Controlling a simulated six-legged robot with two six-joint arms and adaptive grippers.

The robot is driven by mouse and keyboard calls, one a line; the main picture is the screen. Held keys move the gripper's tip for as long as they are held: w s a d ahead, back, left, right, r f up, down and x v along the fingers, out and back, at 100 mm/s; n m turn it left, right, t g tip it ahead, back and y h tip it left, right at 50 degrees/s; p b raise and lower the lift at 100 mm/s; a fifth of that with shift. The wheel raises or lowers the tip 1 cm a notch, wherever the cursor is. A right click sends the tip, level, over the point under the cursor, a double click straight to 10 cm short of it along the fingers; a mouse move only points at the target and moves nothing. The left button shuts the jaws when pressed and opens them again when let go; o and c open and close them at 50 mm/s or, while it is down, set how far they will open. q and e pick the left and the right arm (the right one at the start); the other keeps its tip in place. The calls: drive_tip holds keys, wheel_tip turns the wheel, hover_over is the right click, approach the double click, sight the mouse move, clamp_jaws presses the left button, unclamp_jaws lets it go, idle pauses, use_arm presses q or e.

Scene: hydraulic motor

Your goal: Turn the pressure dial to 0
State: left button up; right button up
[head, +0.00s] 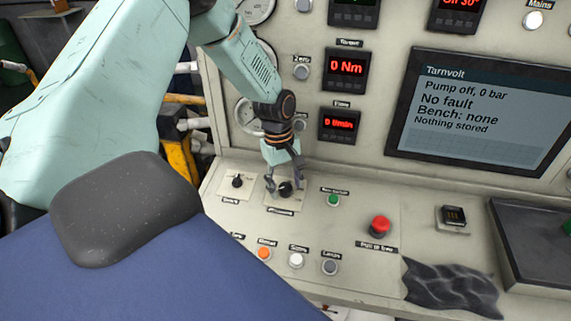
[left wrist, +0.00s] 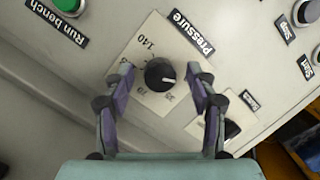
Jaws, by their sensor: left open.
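The pressure dial (head: 285,189) is a black round knob on a pale square plate on the sloping desk of the panel. In the left wrist view the dial (left wrist: 159,74) lies between the fingers, with a "Pressure" label and numbers such as 140, 70 and 35 around it. Its white mark points to the right in that view, toward a finger. My left gripper (head: 284,182) comes down from above over the dial. In the left wrist view my left gripper (left wrist: 160,78) is open, with one finger on each side of the knob and gaps beside it. My right gripper is not in view.
A second black knob (head: 237,181) sits left of the dial. A green button (head: 334,200), a red stop button (head: 380,226) and a row with an orange button (head: 264,253) lie nearby. The screen (head: 480,105) reads "Pump off, 0 bar". A dark cloth (head: 450,288) lies front right.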

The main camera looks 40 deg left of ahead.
sight(281, 184)
use_arm(q)
wheel_tip(281, 184, up, 12)
drive_tip(key=a, duration=0.1)
drive_tip(key=shift+a, duration=0.35)
idle(0.5)
drive_tip(key=shift+f, duration=0.1)
